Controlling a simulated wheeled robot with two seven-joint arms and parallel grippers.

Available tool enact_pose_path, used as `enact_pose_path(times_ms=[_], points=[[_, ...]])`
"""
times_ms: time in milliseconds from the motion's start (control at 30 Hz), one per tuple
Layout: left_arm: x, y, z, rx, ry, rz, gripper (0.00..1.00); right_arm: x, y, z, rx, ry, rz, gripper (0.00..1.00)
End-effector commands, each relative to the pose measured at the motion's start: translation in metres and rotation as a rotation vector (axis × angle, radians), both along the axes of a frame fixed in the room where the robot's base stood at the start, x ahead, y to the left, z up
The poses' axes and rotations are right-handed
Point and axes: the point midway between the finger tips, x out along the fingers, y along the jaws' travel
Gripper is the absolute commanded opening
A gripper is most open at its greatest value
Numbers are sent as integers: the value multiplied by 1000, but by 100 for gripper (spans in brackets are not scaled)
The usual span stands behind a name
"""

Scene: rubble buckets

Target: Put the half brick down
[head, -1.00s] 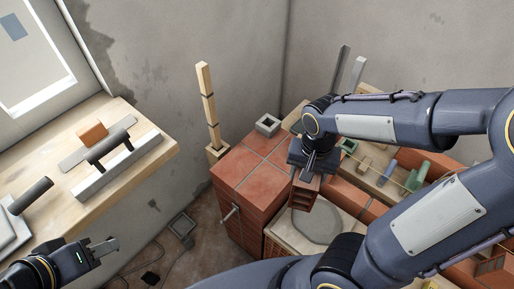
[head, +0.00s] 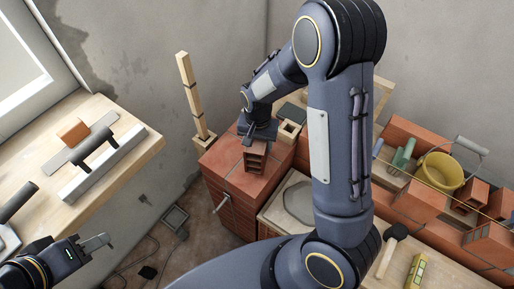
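The half brick (head: 256,157) is red-brown with dark slots in its near face. It is at the top of the red brick stack (head: 228,163), near its right side. I cannot tell whether it touches the stack. My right gripper (head: 257,140) reaches down from above with its fingers at the brick's upper part and appears shut on it. Its far finger is hidden. My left gripper (head: 98,243) is at the lower left, away from the brick, with nothing seen in it. It is seen side-on, so its opening is unclear.
A jointed wooden post (head: 190,92) rises behind the stack. A yellow bucket (head: 440,172) stands among bricks at right. My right arm hides the middle.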

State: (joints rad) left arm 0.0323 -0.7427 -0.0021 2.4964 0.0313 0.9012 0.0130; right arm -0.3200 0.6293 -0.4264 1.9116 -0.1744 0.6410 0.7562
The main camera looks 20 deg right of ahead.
Motion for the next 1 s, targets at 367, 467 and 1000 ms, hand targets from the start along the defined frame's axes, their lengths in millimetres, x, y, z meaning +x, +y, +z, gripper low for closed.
enact_pose_path(times_ms=[367,467,1000], points=[[0,0,8,0,0,0,36,5,1,-35,0,-1,1,12],[0,0,8,0,0,0,36,5,1,-35,0,-3,1,12],[0,0,4,0,0,0,36,4,1,-39,0,0,1,76]])
